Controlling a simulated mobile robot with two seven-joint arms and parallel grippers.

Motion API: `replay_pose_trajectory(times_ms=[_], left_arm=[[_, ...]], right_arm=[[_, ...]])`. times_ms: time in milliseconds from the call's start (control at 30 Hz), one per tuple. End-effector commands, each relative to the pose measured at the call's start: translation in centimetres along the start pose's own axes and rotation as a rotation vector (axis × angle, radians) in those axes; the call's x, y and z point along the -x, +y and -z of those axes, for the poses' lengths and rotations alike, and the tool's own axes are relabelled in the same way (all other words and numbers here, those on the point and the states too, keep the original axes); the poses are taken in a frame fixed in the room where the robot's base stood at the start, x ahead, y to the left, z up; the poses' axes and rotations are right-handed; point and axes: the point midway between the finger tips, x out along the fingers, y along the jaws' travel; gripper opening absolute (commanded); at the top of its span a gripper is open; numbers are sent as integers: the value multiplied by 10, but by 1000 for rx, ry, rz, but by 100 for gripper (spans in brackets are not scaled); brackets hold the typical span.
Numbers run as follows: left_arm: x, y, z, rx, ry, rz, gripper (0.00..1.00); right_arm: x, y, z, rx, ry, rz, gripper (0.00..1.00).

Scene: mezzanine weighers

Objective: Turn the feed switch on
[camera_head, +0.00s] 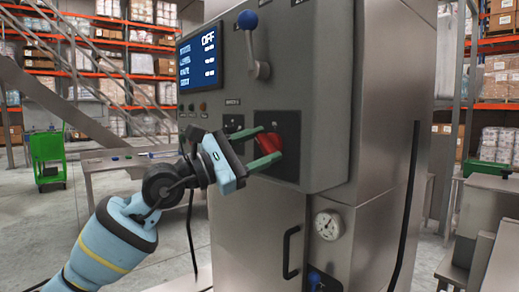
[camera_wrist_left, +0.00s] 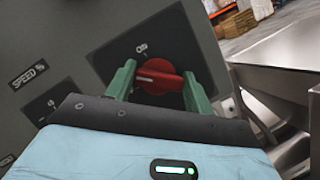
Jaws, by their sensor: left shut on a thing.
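The feed switch is a red rotary knob (camera_head: 268,143) on a dark square plate (camera_head: 290,165) at the lower right of the grey control panel. In the left wrist view the red knob (camera_wrist_left: 158,78) has a light pointer line, and the word ON is on the plate above it. My left gripper (camera_head: 267,147) reaches in from the left, its green fingers on either side of the knob and shut on it. It also shows in the left wrist view (camera_wrist_left: 160,82). The panel's screen (camera_head: 198,60) reads OFF at the top. My right gripper is in neither view.
A blue-knobbed lever (camera_head: 252,45) stands above the plate. A SPEED label and another dial plate (camera_head: 234,127) are left of the switch. A door handle (camera_head: 290,252) and a gauge (camera_head: 328,225) are below. A metal table (camera_head: 120,164) stands behind my left arm.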

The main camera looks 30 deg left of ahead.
Motion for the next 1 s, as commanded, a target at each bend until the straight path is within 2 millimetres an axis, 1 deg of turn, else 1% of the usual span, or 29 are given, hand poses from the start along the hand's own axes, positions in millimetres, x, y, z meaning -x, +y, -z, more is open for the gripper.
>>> replay_pose_trajectory(times_ms=[267, 600, 800, 1000], left_arm=[[0, 1, 0, -240, 2, 101, 30], [0, 2, -2, -530, 1, 220, 30], [0, 2, -1, -662, 2, 275, 30], [0, 2, -1, -752, 2, 312, 30]], right_arm=[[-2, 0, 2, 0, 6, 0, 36], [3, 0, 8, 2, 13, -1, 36], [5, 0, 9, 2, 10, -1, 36], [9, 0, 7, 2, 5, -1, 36]])
